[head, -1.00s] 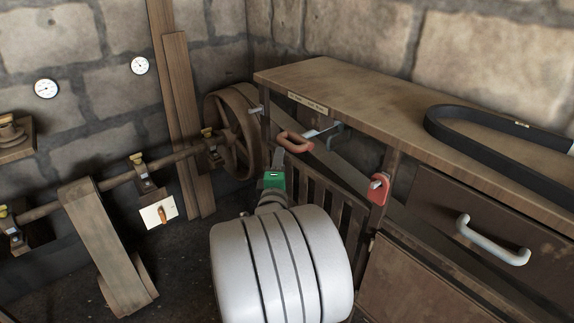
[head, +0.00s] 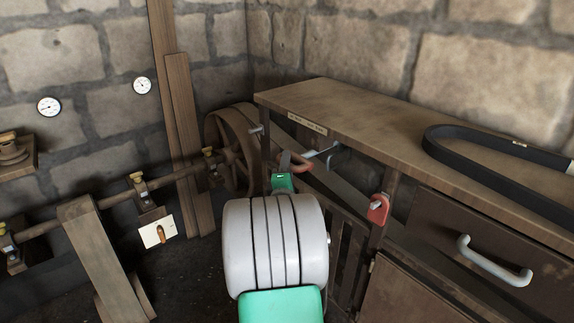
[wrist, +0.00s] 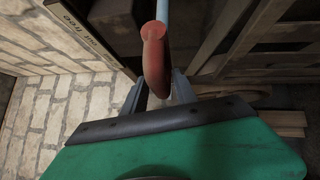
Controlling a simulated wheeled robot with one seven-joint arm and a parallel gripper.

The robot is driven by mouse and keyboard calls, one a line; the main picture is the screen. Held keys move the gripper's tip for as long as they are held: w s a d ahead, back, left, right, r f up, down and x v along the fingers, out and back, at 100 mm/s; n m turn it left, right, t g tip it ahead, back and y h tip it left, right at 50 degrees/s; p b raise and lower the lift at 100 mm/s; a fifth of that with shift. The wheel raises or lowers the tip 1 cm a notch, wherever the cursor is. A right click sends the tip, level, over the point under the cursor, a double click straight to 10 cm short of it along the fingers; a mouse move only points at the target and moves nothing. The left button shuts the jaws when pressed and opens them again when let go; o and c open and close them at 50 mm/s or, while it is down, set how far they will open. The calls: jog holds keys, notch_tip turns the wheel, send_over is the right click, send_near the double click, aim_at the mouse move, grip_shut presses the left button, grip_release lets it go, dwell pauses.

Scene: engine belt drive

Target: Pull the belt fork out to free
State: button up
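The belt fork's red-brown handle (head: 299,164) sits under the bench's front edge, on a pale rod (head: 322,153) running along the bench. In the wrist view the handle (wrist: 154,60) hangs large at the top centre, with the pale rod behind it. My gripper (head: 285,160) is at the handle's left end in the head view, one finger overlapping it. In the wrist view the two grey fingers of my gripper (wrist: 158,92) stand apart, one on each side of the handle's lower end. Whether they touch it I cannot tell.
A bench (head: 360,108) with a label strip (head: 307,123) and a black belt (head: 470,150) fills the right. A red tag-like piece (head: 378,209) hangs on its front post. A wooden wheel (head: 230,140) and line shaft (head: 105,203) lie behind and left.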

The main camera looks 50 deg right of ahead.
grip_shut()
dwell(1.1)
